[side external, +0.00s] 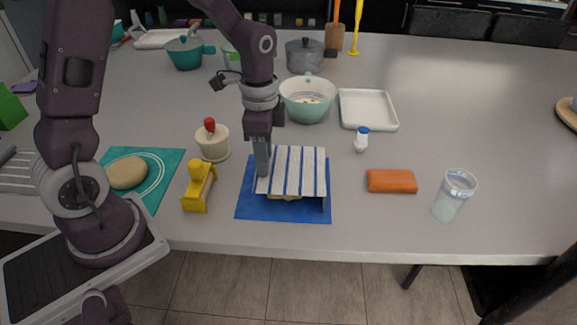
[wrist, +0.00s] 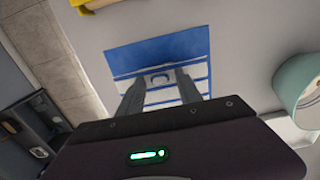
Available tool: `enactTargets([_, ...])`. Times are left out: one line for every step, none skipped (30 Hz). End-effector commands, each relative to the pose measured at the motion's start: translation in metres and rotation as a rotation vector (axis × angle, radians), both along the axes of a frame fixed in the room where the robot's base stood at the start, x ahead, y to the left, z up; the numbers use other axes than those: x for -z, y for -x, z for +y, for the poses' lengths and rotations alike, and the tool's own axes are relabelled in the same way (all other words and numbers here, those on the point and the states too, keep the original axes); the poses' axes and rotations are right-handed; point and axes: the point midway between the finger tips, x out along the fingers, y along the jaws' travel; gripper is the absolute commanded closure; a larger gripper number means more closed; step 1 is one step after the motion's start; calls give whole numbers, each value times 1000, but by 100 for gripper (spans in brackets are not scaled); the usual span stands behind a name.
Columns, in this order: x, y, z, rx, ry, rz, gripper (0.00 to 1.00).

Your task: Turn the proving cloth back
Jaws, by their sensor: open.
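The proving cloth (side external: 305,170), white with blue stripes, is draped over something on a blue mat (side external: 245,203). A pale edge of what lies beneath shows at the cloth's front; the rest is hidden. My gripper (side external: 262,172) points down at the cloth's left edge. In the wrist view, my open gripper (wrist: 160,76) has its fingers apart, with striped cloth (wrist: 162,97) and blue mat (wrist: 190,43) between and beyond them. I cannot tell whether a finger touches the cloth.
A yellow tool (side external: 198,188) and a cream pot with a red knob (side external: 212,143) stand left of the mat. A dough round (side external: 127,172) lies on a teal mat. An orange block (side external: 391,181), a cup (side external: 453,196) and a small bottle (side external: 361,140) are right. A bowl (side external: 308,98) stands behind.

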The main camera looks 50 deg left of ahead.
Motion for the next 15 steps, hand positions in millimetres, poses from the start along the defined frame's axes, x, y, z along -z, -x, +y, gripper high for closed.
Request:
enactTargets([0, 0, 0, 0, 0, 0, 58])
enactTargets([0, 0, 0, 0, 0, 0, 58])
enactTargets([0, 0, 0, 0, 0, 0, 58])
enactTargets([0, 0, 0, 0, 0, 0, 58])
enactTargets([0, 0, 0, 0, 0, 0, 58])
enactTargets([0, 0, 0, 0, 0, 0, 60])
enactTargets([0, 0, 0, 0, 0, 0, 66])
enactTargets([0, 0, 0, 0, 0, 0, 72])
enactTargets([0, 0, 0, 0, 0, 0, 80])
enactTargets([0, 0, 0, 0, 0, 0, 84])
enactTargets([0, 0, 0, 0, 0, 0, 84])
enactTargets([0, 0, 0, 0, 0, 0, 84])
enactTargets([0, 0, 0, 0, 0, 0, 85])
enactTargets([0, 0, 0, 0, 0, 0, 85])
enactTargets([-1, -1, -1, 0, 0, -1, 84])
